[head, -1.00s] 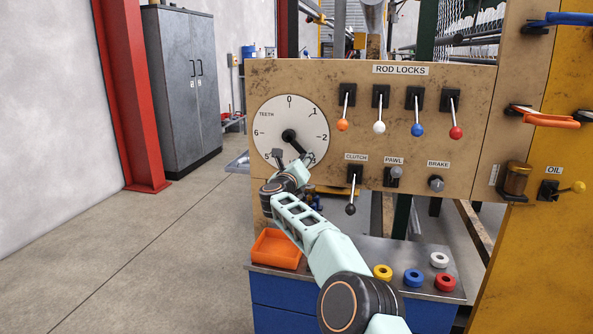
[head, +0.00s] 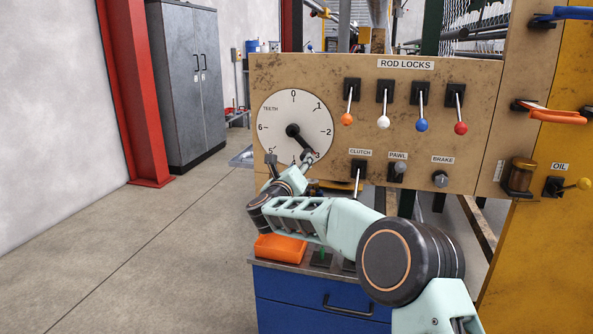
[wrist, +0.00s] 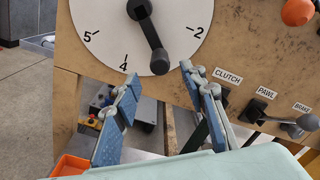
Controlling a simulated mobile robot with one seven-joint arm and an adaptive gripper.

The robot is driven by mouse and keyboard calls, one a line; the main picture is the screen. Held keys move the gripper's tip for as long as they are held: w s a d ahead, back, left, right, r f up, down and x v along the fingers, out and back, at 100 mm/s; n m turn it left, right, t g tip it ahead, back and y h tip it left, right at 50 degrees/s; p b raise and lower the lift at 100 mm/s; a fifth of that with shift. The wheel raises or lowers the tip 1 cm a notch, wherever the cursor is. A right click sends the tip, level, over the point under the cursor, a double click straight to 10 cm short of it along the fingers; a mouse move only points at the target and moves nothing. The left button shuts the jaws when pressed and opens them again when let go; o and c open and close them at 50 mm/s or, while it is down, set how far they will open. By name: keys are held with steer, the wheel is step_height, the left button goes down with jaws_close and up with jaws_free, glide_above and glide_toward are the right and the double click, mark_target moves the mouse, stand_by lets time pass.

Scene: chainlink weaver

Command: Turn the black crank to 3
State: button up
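My gripper (head: 289,158) is at the dial's lower edge. In the wrist view my gripper (wrist: 158,77) is open, its two fingers spread just below the crank's end, one on each side. Nothing is between the fingers below the knob.
Rod lock levers (head: 384,105) stand right of the dial. The clutch lever (head: 357,178), partly hidden by my arm, and the brake knob (head: 440,179) are lower right. An orange tray (head: 281,248) lies on the blue cabinet (head: 300,300) below. Floor at left is clear.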

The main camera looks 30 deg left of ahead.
steer(key=shift+v, duration=1.6)
